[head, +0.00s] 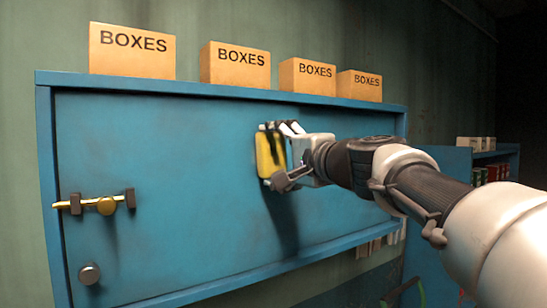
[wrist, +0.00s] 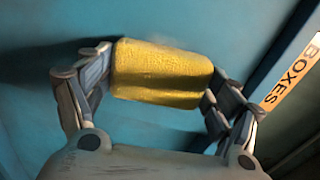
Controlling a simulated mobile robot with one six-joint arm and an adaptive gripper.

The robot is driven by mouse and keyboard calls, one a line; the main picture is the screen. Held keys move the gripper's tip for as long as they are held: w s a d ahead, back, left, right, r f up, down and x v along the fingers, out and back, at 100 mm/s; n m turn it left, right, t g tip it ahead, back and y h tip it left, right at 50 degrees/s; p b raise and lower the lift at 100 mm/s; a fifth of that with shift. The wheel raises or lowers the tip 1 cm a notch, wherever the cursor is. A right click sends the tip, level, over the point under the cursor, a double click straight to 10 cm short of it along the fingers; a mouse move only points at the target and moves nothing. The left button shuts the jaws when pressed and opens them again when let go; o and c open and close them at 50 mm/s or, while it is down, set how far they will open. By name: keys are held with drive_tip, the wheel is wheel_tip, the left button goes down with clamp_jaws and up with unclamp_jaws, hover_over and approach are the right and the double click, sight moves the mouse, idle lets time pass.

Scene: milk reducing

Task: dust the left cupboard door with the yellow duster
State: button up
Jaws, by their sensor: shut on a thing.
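The yellow duster (head: 269,153) is a small block held between the fingers of my gripper (head: 281,156). In the wrist view the duster (wrist: 163,73) sits crosswise, with a gripper finger at each end. My gripper is shut on it. The big blue cupboard door (head: 160,150) fills the middle of the head view, with dark smudges on it. The duster is in front of the upper right part of this door. A dark shadow falls on the door below it. I cannot tell whether the duster touches the door. My arm hides part of the door's right side.
Several boxes (head: 133,50) marked BOXES stand on the cupboard top. A brass latch (head: 104,204) and a round knob (head: 90,274) stick out at the door's left side. A lower blue shelf unit (head: 452,165) stands at right.

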sight(253, 154)
drive_tip(key=shift+w+d, duration=0.25)
drive_tip(key=shift+a, duration=0.1)
drive_tip(key=shift+s+a+b, duration=0.2)
drive_tip(key=shift+s+a, duration=0.35)
drive_tip(key=shift+a, duration=0.3)
drive_tip(key=shift+s+a+b, duration=0.2)
drive_tip(key=shift+s+a, duration=0.35)
drive_tip(key=shift+a, duration=0.25)
drive_tip(key=shift+s+d+b, duration=0.3)
drive_tip(key=shift+s+b, duration=0.15)
drive_tip(key=shift+s, duration=0.05)
drive_tip(key=shift+b+v, duration=0.7)
drive_tip(key=shift+v, duration=1.6)
